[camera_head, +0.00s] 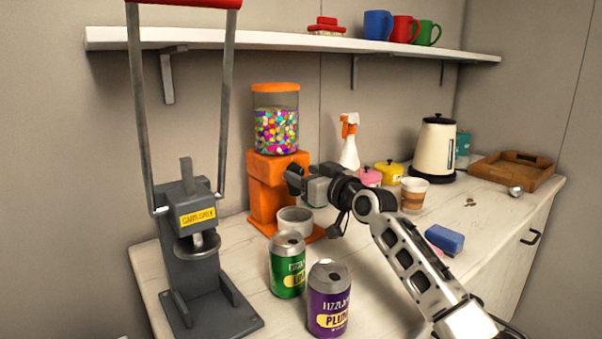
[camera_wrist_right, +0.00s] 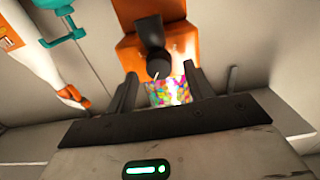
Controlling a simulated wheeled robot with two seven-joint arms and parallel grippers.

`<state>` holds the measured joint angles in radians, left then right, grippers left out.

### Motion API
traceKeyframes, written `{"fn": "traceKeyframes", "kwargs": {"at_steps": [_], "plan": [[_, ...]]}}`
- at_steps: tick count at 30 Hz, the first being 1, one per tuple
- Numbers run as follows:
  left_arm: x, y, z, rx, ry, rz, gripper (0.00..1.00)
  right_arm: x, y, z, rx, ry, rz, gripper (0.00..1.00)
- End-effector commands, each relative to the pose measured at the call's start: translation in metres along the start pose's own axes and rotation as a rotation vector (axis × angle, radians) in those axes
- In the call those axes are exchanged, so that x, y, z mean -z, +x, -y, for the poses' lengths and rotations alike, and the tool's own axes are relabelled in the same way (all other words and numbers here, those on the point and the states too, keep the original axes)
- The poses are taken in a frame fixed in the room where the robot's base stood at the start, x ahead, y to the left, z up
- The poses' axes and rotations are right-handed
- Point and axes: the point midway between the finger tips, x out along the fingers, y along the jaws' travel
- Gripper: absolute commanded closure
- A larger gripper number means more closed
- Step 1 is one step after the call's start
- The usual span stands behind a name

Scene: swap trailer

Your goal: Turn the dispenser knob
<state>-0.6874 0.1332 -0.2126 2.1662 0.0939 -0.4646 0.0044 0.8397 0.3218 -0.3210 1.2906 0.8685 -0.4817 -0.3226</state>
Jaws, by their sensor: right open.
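The orange dispenser (camera_head: 268,182) stands on the counter, with a clear jar of colourful candy (camera_head: 276,130) on top. Its black knob (camera_wrist_right: 158,62) shows in the right wrist view, on the orange body (camera_wrist_right: 180,40), with candy below it in the picture. My right gripper (camera_head: 298,182) is at the dispenser's right front side. In the wrist view the two fingers of my right gripper (camera_wrist_right: 162,88) are apart, and the knob appears between and just beyond their tips. I cannot tell whether they touch it. In the head view the gripper hides the knob. My left gripper is out of view.
A white cup (camera_head: 295,221) sits at the dispenser's base. Green (camera_head: 287,265) and purple (camera_head: 329,300) cans stand in front. A grey can crusher (camera_head: 195,250) is at left. A paper cup (camera_head: 414,195), kettle (camera_head: 435,150) and spray bottle (camera_head: 349,145) stand at right.

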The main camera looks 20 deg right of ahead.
Motion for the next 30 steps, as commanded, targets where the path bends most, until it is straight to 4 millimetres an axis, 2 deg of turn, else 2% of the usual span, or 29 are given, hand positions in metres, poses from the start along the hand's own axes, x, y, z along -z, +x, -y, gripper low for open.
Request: {"fn": "traceKeyframes", "kwargs": {"at_steps": [6, 15, 16, 20, 21, 30], "plan": [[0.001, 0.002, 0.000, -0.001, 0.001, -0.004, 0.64, 0.000, 0.016, 0.000, 0.000, 0.000, 0.000, 0.47], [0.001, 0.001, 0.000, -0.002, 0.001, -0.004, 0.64, -0.001, 0.018, 0.000, -0.001, -0.002, 0.001, 0.47], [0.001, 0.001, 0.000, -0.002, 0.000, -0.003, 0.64, 0.000, 0.018, 0.000, -0.001, -0.002, 0.001, 0.50], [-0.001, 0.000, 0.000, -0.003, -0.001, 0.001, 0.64, -0.001, 0.018, 0.000, -0.001, -0.002, 0.001, 0.86], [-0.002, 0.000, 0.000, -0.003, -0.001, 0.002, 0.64, -0.001, 0.018, 0.000, -0.001, -0.002, 0.001, 0.91], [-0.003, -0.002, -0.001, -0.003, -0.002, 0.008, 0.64, 0.000, 0.018, 0.000, 0.000, 0.028, 0.001, 0.91]]}}
